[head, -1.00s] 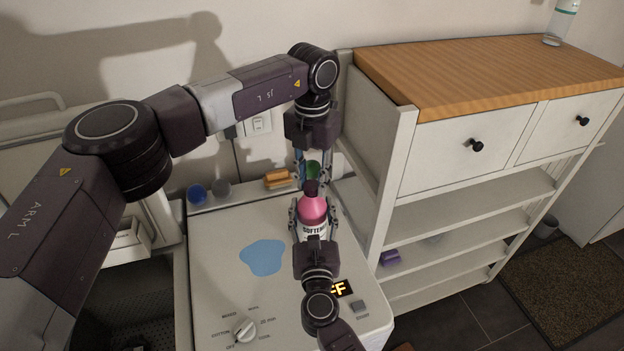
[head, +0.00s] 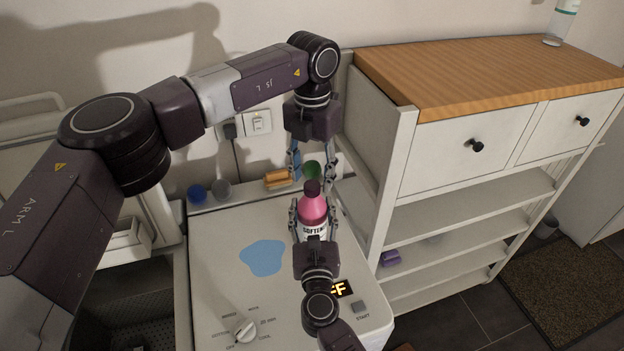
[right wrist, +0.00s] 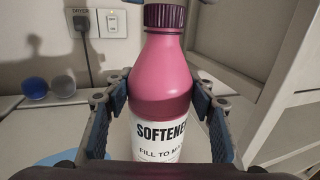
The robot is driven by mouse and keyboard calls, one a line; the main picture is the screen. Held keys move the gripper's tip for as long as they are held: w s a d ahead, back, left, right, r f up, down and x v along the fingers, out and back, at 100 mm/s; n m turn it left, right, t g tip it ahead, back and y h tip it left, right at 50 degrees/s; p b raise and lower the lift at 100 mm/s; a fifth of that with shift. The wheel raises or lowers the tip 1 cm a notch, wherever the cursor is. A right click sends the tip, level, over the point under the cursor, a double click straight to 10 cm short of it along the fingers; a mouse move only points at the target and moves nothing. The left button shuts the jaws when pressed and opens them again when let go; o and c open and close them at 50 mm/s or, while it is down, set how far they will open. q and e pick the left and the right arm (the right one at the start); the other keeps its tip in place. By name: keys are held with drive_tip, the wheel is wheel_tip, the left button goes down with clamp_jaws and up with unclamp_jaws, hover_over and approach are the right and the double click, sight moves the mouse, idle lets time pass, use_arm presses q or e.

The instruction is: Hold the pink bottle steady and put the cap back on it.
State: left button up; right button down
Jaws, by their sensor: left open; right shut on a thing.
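The pink bottle (head: 313,208) stands upright on the white washer top (head: 222,225). It also shows in the right wrist view (right wrist: 163,75), with its white SOFTENER label facing me. The cap shows in the head view too (head: 312,187). My right gripper (head: 312,212) is shut on the bottle's body, one finger on each side. My left gripper (head: 312,178) points down over the cap, open, with its fingers apart on either side.
A light blue puddle-like patch (head: 263,257) lies left of the bottle. A white shelf unit (head: 405,160) stands close on the right.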

use_arm(q)
wheel_tip(320, 180, up, 10)
idle(0.3)
use_arm(e)
drive_tip(key=c, duration=0.8)
unclamp_jaws()
drive_tip(key=shift+s, duration=0.55)
drive_tip(key=s, duration=1.1)
drive_tip(key=shift+d, duration=0.35)
use_arm(q)
drive_tip(key=shift+s, duration=0.1)
